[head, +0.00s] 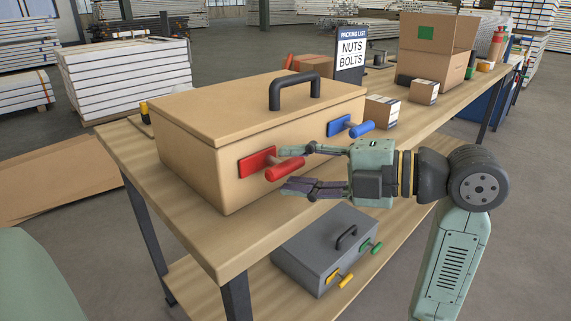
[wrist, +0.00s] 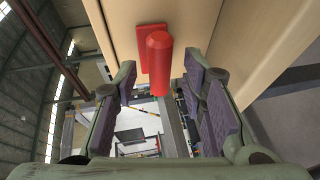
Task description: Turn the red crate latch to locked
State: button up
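The tan crate (head: 207,155) stands on the wooden table, with a black top handle. Its red latch has a flat plate (head: 256,161) on the crate's front and a red cylindrical lever (head: 286,170), sticking out sideways to the right. The lever (wrist: 159,62) and plate (wrist: 143,38) also show in the wrist view. My gripper (head: 288,169) is open at the lever, one finger above and one below in the head view. In the wrist view my gripper (wrist: 160,78) has the lever between its fingertips, with gaps on both sides. No lock marking is readable.
A blue latch (head: 350,128) sits right of the red one on the same crate. A grey case (head: 300,262) with yellow and green latches is on the lower shelf. Small boxes (head: 381,112) and a packing list sign (head: 351,55) stand behind. Bare tabletop (head: 215,245) lies in front.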

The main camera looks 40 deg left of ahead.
aim_at(277, 164)
jog(key=shift+x, duration=1.2)
jog(key=shift+c, duration=0.5)
grip_shut()
